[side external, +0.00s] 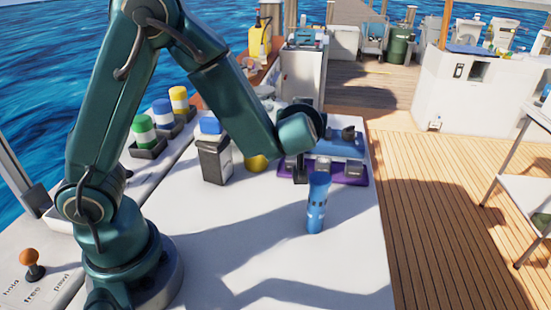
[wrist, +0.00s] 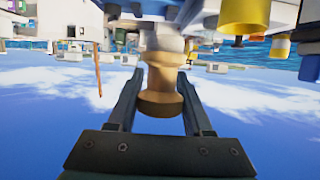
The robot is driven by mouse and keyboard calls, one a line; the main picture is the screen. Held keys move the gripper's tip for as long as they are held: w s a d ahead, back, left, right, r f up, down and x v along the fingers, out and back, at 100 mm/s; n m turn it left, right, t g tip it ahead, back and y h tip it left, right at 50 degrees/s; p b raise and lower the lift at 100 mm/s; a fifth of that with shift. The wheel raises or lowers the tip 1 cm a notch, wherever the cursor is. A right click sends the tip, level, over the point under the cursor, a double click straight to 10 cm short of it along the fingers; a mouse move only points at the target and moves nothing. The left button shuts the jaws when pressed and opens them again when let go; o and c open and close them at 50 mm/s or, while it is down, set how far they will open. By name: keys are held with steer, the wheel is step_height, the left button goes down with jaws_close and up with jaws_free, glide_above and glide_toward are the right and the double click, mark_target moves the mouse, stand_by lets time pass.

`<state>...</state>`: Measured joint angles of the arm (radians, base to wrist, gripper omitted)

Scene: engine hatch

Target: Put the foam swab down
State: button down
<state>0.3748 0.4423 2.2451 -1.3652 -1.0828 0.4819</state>
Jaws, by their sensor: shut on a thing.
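My gripper (wrist: 158,100) is shut on a tan, wood-coloured turned piece, which I take to be the handle of the foam swab (wrist: 160,102). A pale, blurred part shows beyond it in the wrist view. A blue upright tube (side external: 317,205) with dark marks stands just in front of and below the gripper. I cannot tell whether they touch.
A purple tray (side external: 325,178) with grey pieces lies behind the gripper, by a blue case. A grey bin with a blue top (side external: 213,155) and a yellow item (side external: 255,163) stand left. The white worktop (side external: 345,255) is clear in front.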

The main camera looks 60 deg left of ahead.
steer(key=s+a+f+n+g+y, duration=0.3)
steer(key=s+a+f+n+g, duration=0.15)
steer(key=s, duration=0.35)
steer(key=shift+a+f, duration=0.2)
steer(key=shift+f, duration=4.2)
steer(key=shift+c, duration=1.6)
jaws_free()
steer(key=shift+f, duration=0.1)
